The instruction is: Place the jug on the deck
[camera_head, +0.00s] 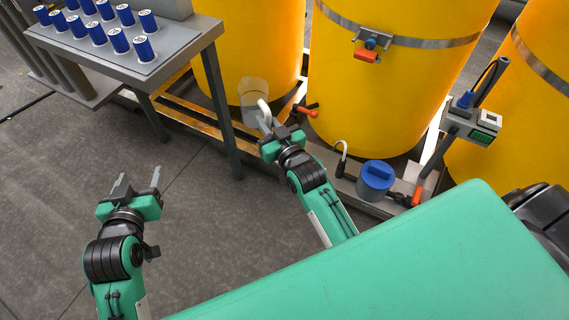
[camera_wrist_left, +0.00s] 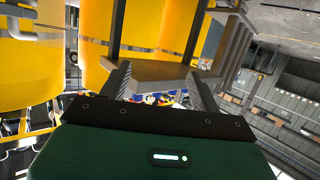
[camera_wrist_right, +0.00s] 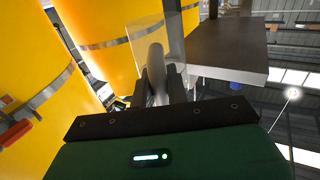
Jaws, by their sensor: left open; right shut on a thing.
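The clear jug (camera_head: 252,92) with a pale handle is in the middle of the head view, in front of the left yellow tank. My right gripper (camera_head: 274,128) is shut on its handle. In the right wrist view the jug (camera_wrist_right: 176,30) stands out beyond the fingers, with the handle between them. I cannot tell whether its base touches anything. The low grey skid deck (camera_head: 347,187) runs in front of the tanks, right of the jug. My left gripper (camera_head: 137,185) is open and empty over the floor at the left.
A grey table (camera_head: 185,52) with several blue-capped containers (camera_head: 118,41) stands at upper left. An orange-handled valve (camera_head: 304,111) is close right of the jug. A blue-lidded grey unit (camera_head: 376,181) and a meter post (camera_head: 474,122) stand farther right. The floor at left is clear.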

